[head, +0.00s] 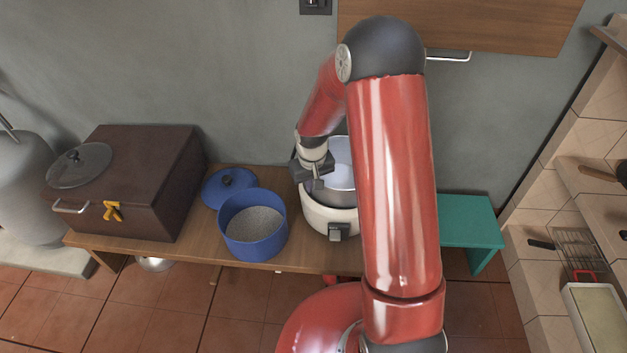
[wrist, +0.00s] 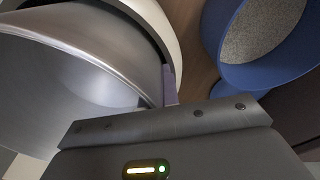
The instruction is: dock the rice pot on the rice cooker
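The rice pot (head: 341,172) is a silvery metal bowl at the white rice cooker (head: 322,218), partly hidden behind my arm in the head view. Its rim stands above the cooker's rim; I cannot tell how deep it sits. In the wrist view the pot (wrist: 70,75) fills the left side, with the cooker's pale rim (wrist: 150,18) curving beyond it. My gripper (head: 316,172) is at the pot's left rim. In the wrist view one finger shows against the pot's edge; the gripper appears shut on the pot wall. The other finger is hidden.
A blue pot (head: 240,244) of grain stands left of the cooker, with a blue lid (head: 226,188) behind it. A brown box (head: 150,180) with a glass lid (head: 80,165) is farther left. A teal stand (head: 468,222) is on the right. The wall is close behind.

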